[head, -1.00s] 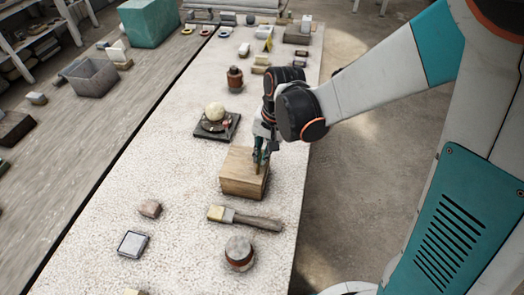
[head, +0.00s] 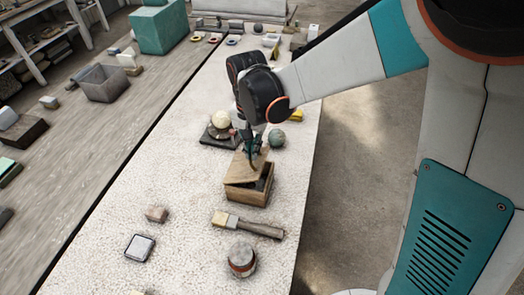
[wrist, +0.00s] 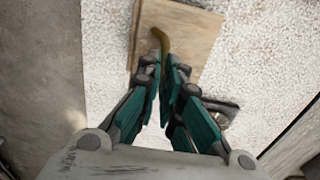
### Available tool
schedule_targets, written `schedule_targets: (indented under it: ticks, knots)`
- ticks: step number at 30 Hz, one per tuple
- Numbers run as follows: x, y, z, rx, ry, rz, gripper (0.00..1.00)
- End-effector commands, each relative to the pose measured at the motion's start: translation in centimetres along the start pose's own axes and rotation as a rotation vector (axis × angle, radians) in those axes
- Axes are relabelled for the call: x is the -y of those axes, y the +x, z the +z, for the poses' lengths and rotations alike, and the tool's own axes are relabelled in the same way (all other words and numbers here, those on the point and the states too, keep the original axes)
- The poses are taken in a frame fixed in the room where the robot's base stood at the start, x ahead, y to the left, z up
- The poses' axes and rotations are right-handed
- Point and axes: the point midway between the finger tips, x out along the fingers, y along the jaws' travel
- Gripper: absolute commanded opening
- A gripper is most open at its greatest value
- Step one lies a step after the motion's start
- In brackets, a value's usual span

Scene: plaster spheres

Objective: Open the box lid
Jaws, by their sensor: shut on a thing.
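The wooden box (head: 247,196) stands on the pale speckled worktop. Its lid (head: 238,172) is raised and tilted, with a dark gap showing at the right side. My gripper (head: 252,160) is above the lid, its fingers closed on the lid's handle. In the wrist view, the curved brass-coloured handle (wrist: 162,40) runs between the fingertips of my gripper (wrist: 164,68), over the flat wooden lid (wrist: 195,38). The inside of the box is mostly hidden by the lid and gripper.
Worktop left of the box is clear.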

Motion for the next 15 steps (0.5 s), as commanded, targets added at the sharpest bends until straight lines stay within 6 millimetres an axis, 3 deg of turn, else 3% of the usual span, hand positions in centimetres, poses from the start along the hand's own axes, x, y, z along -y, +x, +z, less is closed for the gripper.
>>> schedule_targets:
  ticks: [1, 15]
  knots:
    - [1.3, -0.3, 0.1, 0.0, -0.011, 0.037, 0.0]
    - [6.9, -1.6, 0.3, 0.0, -0.01, 0.051, 0.0]
